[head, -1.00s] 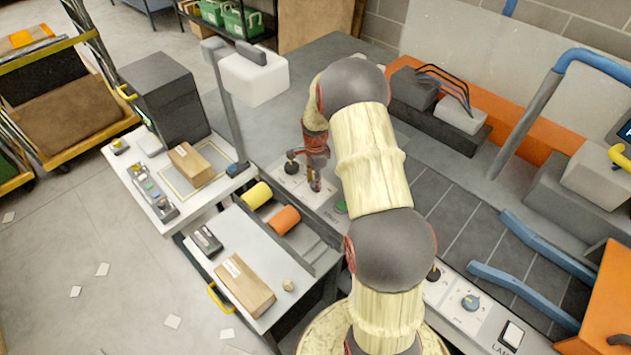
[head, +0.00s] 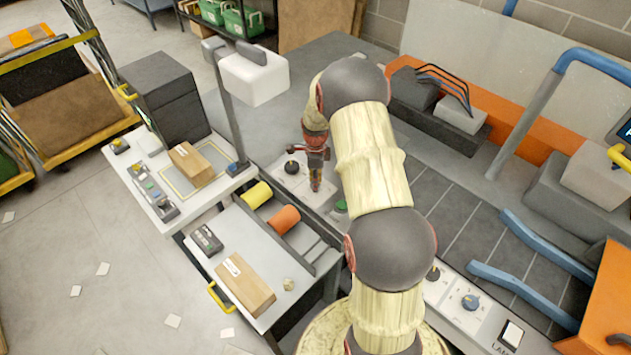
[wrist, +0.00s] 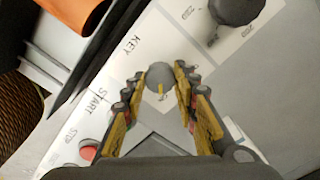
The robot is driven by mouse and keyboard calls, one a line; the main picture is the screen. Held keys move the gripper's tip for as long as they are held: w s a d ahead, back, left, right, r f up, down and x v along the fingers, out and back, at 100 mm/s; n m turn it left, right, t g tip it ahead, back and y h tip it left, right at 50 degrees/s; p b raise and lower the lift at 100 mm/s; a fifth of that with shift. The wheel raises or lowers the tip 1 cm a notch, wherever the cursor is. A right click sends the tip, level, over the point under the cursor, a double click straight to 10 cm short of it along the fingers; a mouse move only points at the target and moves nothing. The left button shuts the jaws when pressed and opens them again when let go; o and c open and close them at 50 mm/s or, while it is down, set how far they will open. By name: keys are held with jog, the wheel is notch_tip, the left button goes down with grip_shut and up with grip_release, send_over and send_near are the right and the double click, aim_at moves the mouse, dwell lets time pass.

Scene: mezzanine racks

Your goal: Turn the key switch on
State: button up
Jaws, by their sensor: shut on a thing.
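A label reading ON is partly visible just below the knob. In the head view my gripper (head: 316,182) points down at the panel (head: 290,181), and the key switch is hidden behind it.
A black rotary knob (wrist: 238,10) stands close by on the same panel. Labels START and STOP are on the other side, with a red button (wrist: 88,152) near STOP. A green button (head: 341,206) sits beside my gripper. Orange and yellow rollers (head: 285,219) are to the left.

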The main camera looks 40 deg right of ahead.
jog(key=o, duration=1.2)
jog(key=shift+c, duration=0.2)
notch_tip(320, 180, up, 12)
